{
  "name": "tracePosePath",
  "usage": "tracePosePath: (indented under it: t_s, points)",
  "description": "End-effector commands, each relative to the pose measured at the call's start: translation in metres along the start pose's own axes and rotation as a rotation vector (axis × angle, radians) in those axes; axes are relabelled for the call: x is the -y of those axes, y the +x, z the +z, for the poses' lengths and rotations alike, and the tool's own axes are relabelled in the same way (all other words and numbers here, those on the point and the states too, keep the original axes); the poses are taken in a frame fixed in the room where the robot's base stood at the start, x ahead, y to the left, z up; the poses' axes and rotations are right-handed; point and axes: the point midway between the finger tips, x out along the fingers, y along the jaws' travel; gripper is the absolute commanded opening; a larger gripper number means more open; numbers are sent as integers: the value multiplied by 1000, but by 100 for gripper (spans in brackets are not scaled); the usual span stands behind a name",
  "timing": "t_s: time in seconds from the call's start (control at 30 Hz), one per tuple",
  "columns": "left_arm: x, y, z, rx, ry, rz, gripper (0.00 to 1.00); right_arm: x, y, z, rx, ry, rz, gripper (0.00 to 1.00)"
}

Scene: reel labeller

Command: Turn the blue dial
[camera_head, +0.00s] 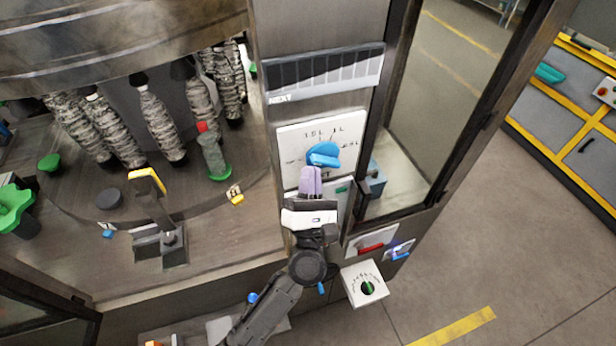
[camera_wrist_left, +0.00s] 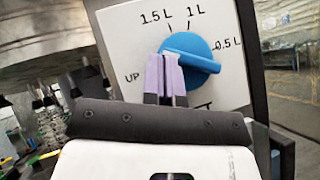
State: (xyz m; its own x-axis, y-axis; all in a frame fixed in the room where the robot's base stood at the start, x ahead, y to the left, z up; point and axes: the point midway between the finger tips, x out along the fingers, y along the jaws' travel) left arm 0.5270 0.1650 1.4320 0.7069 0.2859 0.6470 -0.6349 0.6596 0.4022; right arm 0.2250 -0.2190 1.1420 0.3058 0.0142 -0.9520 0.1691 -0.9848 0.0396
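The blue dial (camera_head: 323,154) sits on a white panel (camera_head: 345,130) on the machine's front post. In the left wrist view the dial (camera_wrist_left: 196,56) shows marks UP, 1.5 L, 1 L and 0.5 L around it, and its raised handle slants down to the right, its right end below the 0.5 L mark. My left gripper (camera_head: 311,172) is just below the dial in the head view. In the left wrist view its purple fingers (camera_wrist_left: 165,66) are close together, with their tips overlapping the dial's lower left edge. I cannot tell whether they touch it. My right gripper is not in view.
A display strip (camera_head: 322,73) lies above the dial panel. A glass door frame (camera_head: 480,110) stands to the right. Below are a red-handled switch (camera_head: 371,247) and a white box with a green dial (camera_head: 367,288). Wrapped bottle-like shapes (camera_head: 160,122) stand on the left.

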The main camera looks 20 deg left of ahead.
Motion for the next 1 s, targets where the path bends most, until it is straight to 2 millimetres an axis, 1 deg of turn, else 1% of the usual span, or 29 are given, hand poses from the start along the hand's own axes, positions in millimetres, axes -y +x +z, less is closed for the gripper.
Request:
tracePosePath:
  t_s: [0.7,1.0]
  points:
    - [-7,14,14,1,-3,3,0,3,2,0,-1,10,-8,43]
    - [-4,20,22,3,-5,-2,0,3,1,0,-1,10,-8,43]
